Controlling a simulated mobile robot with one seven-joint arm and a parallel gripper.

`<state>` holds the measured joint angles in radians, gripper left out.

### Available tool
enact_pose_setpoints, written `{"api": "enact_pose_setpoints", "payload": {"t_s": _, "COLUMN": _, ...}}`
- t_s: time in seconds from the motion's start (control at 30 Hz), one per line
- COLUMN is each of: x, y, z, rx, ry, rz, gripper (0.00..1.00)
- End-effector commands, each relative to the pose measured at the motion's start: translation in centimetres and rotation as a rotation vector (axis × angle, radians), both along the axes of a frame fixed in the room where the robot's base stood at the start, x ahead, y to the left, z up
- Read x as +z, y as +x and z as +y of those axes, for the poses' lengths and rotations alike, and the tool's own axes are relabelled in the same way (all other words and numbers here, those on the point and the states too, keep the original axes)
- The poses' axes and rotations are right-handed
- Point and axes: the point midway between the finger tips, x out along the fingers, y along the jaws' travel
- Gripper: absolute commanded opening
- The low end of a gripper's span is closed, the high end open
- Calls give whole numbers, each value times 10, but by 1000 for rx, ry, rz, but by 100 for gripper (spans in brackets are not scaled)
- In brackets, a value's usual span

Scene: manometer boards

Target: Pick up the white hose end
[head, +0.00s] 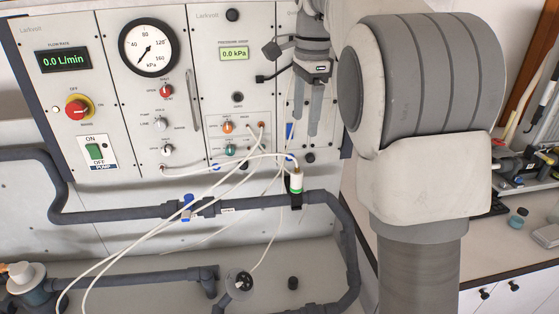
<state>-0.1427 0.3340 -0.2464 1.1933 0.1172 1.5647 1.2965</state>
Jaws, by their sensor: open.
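Several thin white hoses cross the front of the panel. Other white hoses run from the ports near the orange and green knobs down to the lower left. I cannot tell for sure which end is the white hose end. My gripper (306,126) is open and empty, pointing down in front of the panel's right side, above the white cylinder in the picture.
The grey panel holds a round pressure gauge (149,48), a red stop knob (77,107) and a green switch (94,152). A dark pipe (120,216) with a blue valve (187,207) runs below. A cluttered bench (490,240) stands at the right.

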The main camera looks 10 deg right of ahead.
Motion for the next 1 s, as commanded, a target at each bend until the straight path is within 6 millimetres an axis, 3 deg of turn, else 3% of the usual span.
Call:
{"api": "enact_pose_setpoints", "payload": {"t_s": 0.2, "x": -10, "y": 29, "z": 7, "rx": -145, "ry": -19, "rz": 51, "gripper": 80}}
{"api": "enact_pose_setpoints", "payload": {"t_s": 0.43, "x": -25, "y": 35, "z": 10, "rx": -190, "ry": -27, "rz": 68, "gripper": 80}}
{"api": "enact_pose_setpoints", "payload": {"t_s": 0.8, "x": -102, "y": 34, "z": 9, "rx": -190, "ry": -27, "rz": 69, "gripper": 80}}
{"api": "enact_pose_setpoints", "payload": {"t_s": 1.0, "x": -130, "y": 34, "z": 10, "rx": -189, "ry": -26, "rz": 66, "gripper": 80}}
